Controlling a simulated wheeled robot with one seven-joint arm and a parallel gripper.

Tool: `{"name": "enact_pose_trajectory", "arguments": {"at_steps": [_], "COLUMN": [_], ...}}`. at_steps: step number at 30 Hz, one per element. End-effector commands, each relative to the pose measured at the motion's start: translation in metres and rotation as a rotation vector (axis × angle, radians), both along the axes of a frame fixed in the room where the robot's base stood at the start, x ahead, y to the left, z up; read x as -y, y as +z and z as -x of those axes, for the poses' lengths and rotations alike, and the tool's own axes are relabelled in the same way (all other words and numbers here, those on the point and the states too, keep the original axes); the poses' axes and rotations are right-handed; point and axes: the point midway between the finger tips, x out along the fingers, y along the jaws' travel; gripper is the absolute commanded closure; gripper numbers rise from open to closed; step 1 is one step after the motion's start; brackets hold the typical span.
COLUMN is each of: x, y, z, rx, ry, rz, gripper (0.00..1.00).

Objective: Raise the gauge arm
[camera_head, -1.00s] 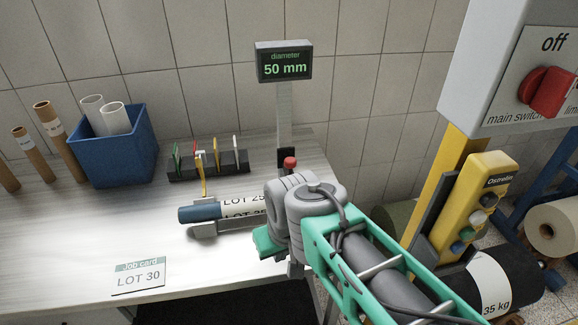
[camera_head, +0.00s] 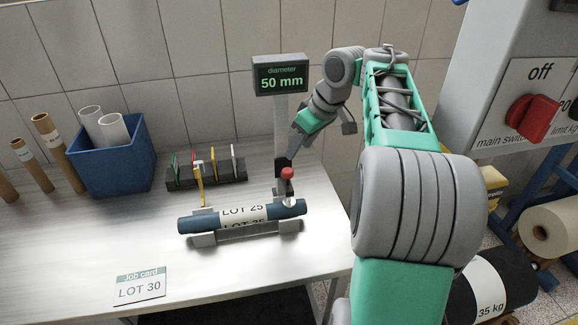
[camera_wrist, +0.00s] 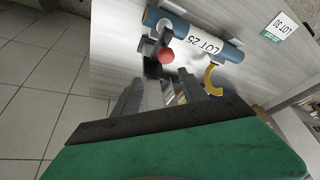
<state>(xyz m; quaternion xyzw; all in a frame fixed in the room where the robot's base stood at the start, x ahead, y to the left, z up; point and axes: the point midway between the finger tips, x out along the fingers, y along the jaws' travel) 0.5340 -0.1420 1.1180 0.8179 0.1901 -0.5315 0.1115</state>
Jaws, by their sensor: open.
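The gauge is a grey post with a display (camera_head: 281,75) reading "diameter 50 mm". Low on the post is the gauge arm (camera_head: 283,188), with a red knob (camera_head: 287,173); its lower end is at the right part of a blue roll (camera_head: 240,214) labelled LOT 25. Contact with the roll is hard to tell. My gripper (camera_head: 294,143) is just right of the post, above the knob, pointing down-left. In the wrist view my gripper (camera_wrist: 165,88) is open and empty, and the red knob (camera_wrist: 166,56) shows beyond the fingertips, apart from them.
A yellow hook-shaped piece (camera_head: 197,187) stands at the roll's left. A blue bin (camera_head: 112,165) with tubes and a LOT 30 job card (camera_head: 140,287) are at left. A switch cabinet (camera_head: 500,80) is at right.

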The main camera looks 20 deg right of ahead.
Motion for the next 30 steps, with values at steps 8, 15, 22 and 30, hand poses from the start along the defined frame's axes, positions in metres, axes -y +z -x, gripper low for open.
{"name": "enact_pose_trajectory", "arguments": {"at_steps": [8, 15, 22, 30], "x": [-0.015, -0.024, -0.026, -0.026], "y": [-0.025, -0.065, -0.077, -0.077], "z": [0.006, -0.008, -0.013, -0.013], "rx": [-0.018, -0.019, -0.017, -0.017], "ry": [0.148, 0.145, 0.143, 0.142], "rz": [0.031, 0.031, 0.033, 0.032], "gripper": [0.49, 0.49, 0.49, 0.59]}}
